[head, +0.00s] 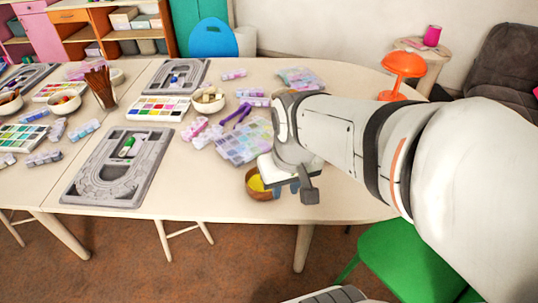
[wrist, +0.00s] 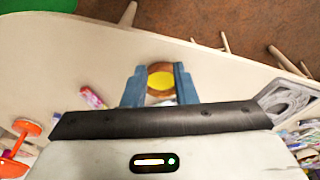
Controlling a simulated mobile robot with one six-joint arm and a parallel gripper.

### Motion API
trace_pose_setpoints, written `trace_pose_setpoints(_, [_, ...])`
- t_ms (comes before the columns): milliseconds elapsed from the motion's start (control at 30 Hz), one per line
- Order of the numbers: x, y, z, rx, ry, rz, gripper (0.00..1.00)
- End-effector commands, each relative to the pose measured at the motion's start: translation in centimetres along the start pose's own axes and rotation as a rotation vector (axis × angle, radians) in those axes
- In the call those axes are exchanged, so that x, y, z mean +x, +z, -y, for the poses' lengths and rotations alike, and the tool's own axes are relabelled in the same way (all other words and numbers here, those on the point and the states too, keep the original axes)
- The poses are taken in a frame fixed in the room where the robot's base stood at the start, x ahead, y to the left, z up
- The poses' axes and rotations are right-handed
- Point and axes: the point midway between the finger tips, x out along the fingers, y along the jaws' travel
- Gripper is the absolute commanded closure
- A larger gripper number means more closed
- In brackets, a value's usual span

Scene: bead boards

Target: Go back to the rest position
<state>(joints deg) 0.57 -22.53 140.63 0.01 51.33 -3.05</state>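My gripper (head: 284,190) is over the front edge area of the white table, just right of a small wooden bowl with yellow contents (head: 257,184). In the wrist view my gripper (wrist: 158,72) has its two blue fingers apart, with nothing held between them. The bowl (wrist: 160,82) shows in the gap between the fingers, its lower part hidden by the gripper body. In the head view my gripper hides part of the bowl's right side. I cannot tell the exact height of the fingertips above the bowl.
A grey bead board (head: 118,165) lies left on the table (head: 190,205), another (head: 176,77) farther back. A clear bead box (head: 243,142) lies behind the bowl. An orange lamp (head: 403,70) stands at the back right. A green chair (head: 405,262) is at the front right.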

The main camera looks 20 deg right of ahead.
Motion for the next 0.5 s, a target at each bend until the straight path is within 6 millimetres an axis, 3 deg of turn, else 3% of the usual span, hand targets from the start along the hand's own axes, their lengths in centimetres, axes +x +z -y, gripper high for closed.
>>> trace_pose_setpoints(167, [-0.3, 1.7, 0.3, 0.042, -0.002, -0.018, 0.75])
trace_pose_setpoints(500, [-0.8, 1.6, 0.3, 0.043, -0.002, -0.019, 0.75])
